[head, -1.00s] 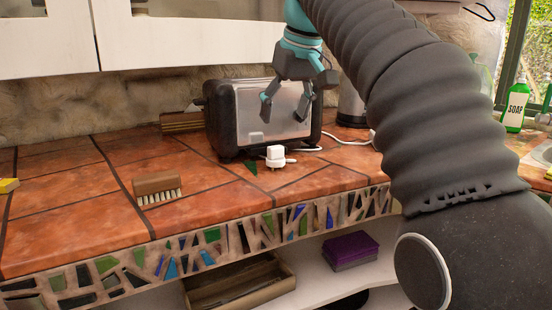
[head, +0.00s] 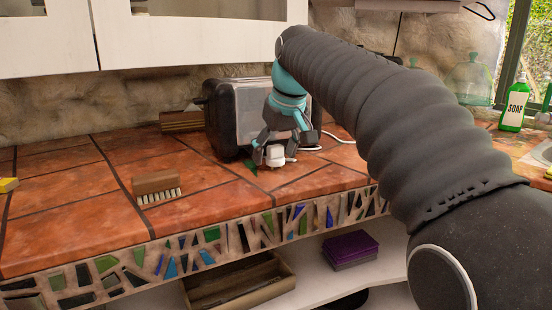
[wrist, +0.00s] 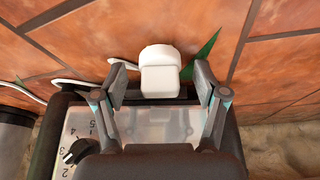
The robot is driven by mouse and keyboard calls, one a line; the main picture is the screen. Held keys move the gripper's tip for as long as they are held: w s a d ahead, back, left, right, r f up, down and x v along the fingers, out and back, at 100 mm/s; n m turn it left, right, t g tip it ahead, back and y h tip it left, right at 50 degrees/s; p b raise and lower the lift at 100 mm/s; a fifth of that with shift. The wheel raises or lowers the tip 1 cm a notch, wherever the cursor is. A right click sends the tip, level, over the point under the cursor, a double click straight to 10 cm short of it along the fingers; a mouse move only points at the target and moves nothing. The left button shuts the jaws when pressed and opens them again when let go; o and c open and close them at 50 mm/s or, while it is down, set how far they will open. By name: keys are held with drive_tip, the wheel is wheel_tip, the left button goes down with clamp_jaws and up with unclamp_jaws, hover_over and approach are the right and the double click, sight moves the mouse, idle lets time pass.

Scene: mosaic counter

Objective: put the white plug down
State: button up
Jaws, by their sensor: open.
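The white plug (head: 275,155) stands on the terracotta tile counter in front of the toaster, its cord running off to the right. In the wrist view the plug (wrist: 160,72) lies between and just beyond the fingertips, resting on the tiles. My gripper (head: 275,158) is low over the counter with its fingers on either side of the plug. In the wrist view my gripper (wrist: 160,80) is open, with gaps between the fingers and the plug. The plug's prongs are hidden.
The black and silver toaster (head: 222,115) stands close behind my gripper. A wooden brush (head: 157,187) lies to the left on the counter. A green glass shard (wrist: 203,55) lies beside the plug. A soap bottle (head: 515,104) stands at the far right.

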clamp_jaws()
drive_tip(key=shift+r, duration=0.15)
